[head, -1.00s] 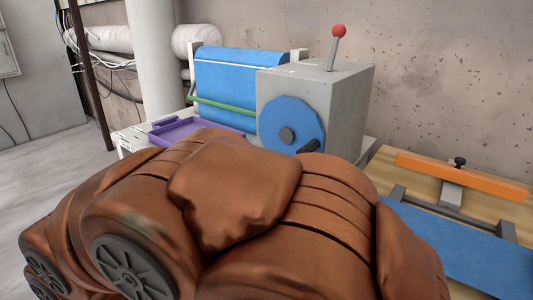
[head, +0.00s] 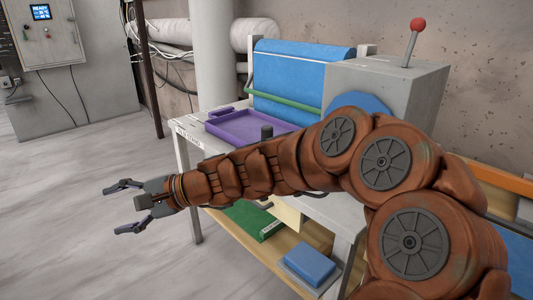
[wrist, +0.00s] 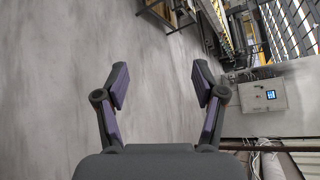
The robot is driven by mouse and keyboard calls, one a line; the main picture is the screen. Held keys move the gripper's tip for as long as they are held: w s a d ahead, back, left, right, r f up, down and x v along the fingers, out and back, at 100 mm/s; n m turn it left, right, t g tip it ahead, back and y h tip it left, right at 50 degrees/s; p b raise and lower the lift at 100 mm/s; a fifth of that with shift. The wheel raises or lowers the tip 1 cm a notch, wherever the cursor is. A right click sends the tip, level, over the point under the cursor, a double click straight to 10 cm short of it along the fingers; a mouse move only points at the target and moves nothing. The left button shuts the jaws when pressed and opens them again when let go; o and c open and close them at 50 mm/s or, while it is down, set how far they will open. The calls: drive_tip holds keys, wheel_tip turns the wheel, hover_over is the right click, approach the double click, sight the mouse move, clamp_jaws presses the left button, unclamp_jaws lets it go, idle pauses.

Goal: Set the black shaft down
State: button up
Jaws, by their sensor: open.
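My gripper (head: 114,208) is open and empty at the left in the head view, out over the floor beyond the left end of the white table (head: 186,155). The wrist view shows its two purple-padded fingers (wrist: 161,82) spread wide with only grey floor between them. A short dark upright cylinder (head: 267,132) shows just above my arm, near the purple tray (head: 250,126). It may be the top of the black shaft; my arm hides whatever is below it. The visible part of the purple tray looks empty.
A grey machine (head: 408,88) with a red-knobbed lever stands on the table beside a blue-covered unit (head: 290,82). A green box (head: 250,221) and a blue block (head: 309,263) lie on the lower shelf. The floor at left is clear; a control cabinet (head: 48,35) stands behind.

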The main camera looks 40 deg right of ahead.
drive_tip(key=w+d+r+m+t+h, duration=0.2)
drive_tip(key=w+d+m+t, duration=0.25)
drive_tip(key=d, duration=0.45)
drive_tip(key=m+t+h+b, duration=0.2)
drive_tip(key=m+t+h, duration=0.3)
drive_tip(key=m+h, duration=0.8)
approach(270, 136)
drive_tip(key=w+a+r+m+y, duration=0.3)
drive_tip(key=w+a+r, duration=0.2)
drive_tip(key=w+a, duration=0.3)
drive_tip(key=s+d+f+m+h, duration=0.1)
drive_tip(key=d, duration=0.1)
drive_tip(key=s+d+f+m+g+h, duration=0.1)
drive_tip(key=d+m, duration=0.1)
drive_tip(key=d, duration=0.1)
drive_tip(key=s+d+f+m+h, duration=0.1)
drive_tip(key=d, duration=0.2)
drive_tip(key=shift+s+d+f+m+g+h, duration=0.2)
drive_tip(key=shift+s+f+m+g+h, duration=0.1)
drive_tip(key=shift+s+m+h, duration=0.1)
drive_tip(key=shift+d+f, duration=0.1)
drive_tip(key=shift+d, duration=0.2)
drive_tip(key=shift+a+p+x, duration=0.2)
drive_tip(key=shift+p+x, duration=0.35)
drive_tip(key=shift+x, duration=3.3)
drive_tip(key=shift+c, duration=0.2)
clamp_jaws()
